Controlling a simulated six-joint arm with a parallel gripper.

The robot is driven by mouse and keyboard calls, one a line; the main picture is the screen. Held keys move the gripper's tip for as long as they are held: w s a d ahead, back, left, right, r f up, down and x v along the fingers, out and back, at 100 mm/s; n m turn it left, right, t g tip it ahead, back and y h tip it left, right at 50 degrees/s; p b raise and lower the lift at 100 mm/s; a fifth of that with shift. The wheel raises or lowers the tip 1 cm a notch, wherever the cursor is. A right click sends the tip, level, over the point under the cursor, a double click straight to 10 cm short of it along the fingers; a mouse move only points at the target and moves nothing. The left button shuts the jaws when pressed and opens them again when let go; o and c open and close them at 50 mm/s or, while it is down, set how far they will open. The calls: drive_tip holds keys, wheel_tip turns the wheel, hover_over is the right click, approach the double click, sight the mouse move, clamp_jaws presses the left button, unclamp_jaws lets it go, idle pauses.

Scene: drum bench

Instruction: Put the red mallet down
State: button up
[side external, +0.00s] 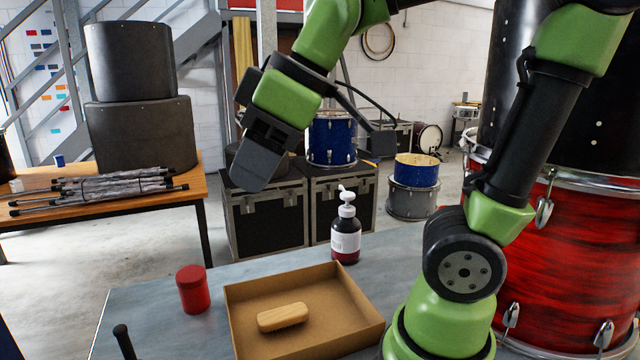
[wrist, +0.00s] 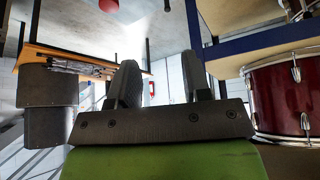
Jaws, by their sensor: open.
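My gripper (side external: 252,176) is high above the bench, tilted down to the left. In the wrist view its two fingers (wrist: 160,82) are apart with nothing between them. I see no whole red mallet. A short red cylinder (side external: 193,289) stands on the grey bench (side external: 150,292), left of the tray and well below my gripper. A black, round-topped rod (side external: 124,342) rises at the lower left picture edge; its lower part is cut off, so I cannot tell whether it is a mallet handle. A red thing (wrist: 108,5) is cut off at the wrist view's top.
A shallow brown tray (side external: 362,310) on the bench holds a wooden block (side external: 283,317). A pump bottle (side external: 346,230) stands behind the tray. A big red drum (side external: 570,260) is at the right. Bare bench lies around the red cylinder.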

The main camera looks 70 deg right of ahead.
drive_tip(key=s+f+m+t, duration=0.1)
drive_tip(key=s+f+m, duration=0.1)
drive_tip(key=s+m, duration=0.4)
drive_tip(key=shift+s+d+m, duration=0.3)
drive_tip(key=shift+d+m, duration=0.1)
drive_tip(key=shift+m, duration=0.6)
